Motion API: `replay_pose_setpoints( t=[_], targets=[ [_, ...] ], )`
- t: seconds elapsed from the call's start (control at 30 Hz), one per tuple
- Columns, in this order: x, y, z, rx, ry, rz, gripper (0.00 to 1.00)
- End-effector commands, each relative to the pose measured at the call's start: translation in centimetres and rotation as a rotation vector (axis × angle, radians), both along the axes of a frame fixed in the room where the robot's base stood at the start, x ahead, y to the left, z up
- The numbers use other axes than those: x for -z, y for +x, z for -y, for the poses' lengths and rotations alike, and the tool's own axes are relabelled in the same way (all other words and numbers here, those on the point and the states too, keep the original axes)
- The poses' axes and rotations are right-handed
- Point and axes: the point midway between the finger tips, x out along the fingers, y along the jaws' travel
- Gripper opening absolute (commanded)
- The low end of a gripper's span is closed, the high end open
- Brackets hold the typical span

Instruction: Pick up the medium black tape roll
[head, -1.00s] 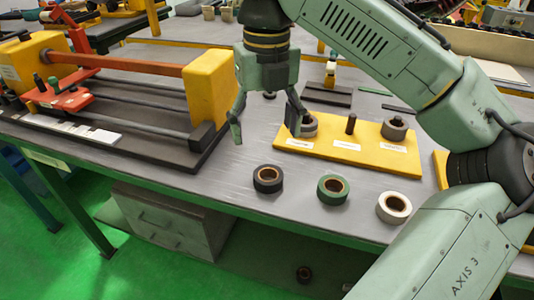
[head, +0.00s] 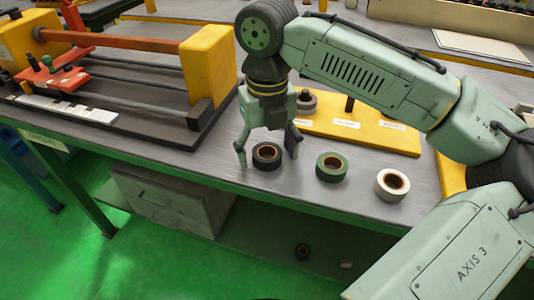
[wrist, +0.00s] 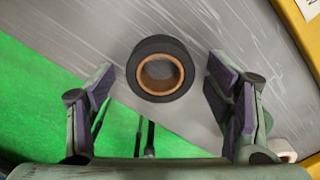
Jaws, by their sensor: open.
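The black tape roll (head: 267,156) with a brown core lies flat on the grey table near its front edge. In the head view my gripper (head: 268,158) is over it, with one finger to each side. In the wrist view the black tape roll (wrist: 161,68) appears between and ahead of the two open fingers (wrist: 160,92), with a gap on both sides. The fingers hold nothing. A green tape roll (head: 332,167) and a white tape roll (head: 392,184) lie to its right.
A yellow and black winding fixture (head: 208,68) is on the left. The table's front edge (head: 225,186) is close to the black roll. Bare table lies between the rolls.

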Motion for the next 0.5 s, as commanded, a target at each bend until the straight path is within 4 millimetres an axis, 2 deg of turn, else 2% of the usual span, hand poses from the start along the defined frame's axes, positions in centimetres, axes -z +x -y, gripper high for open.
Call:
replay_pose_setpoints(
  t=[0.17, 0.5],
  targets=[
    [0.00, 0.01, 0.00, 0.000, 0.000, 0.000, 0.72],
    [-0.02, 0.01, 0.00, 0.000, 0.000, 0.000, 0.50]
  ],
)
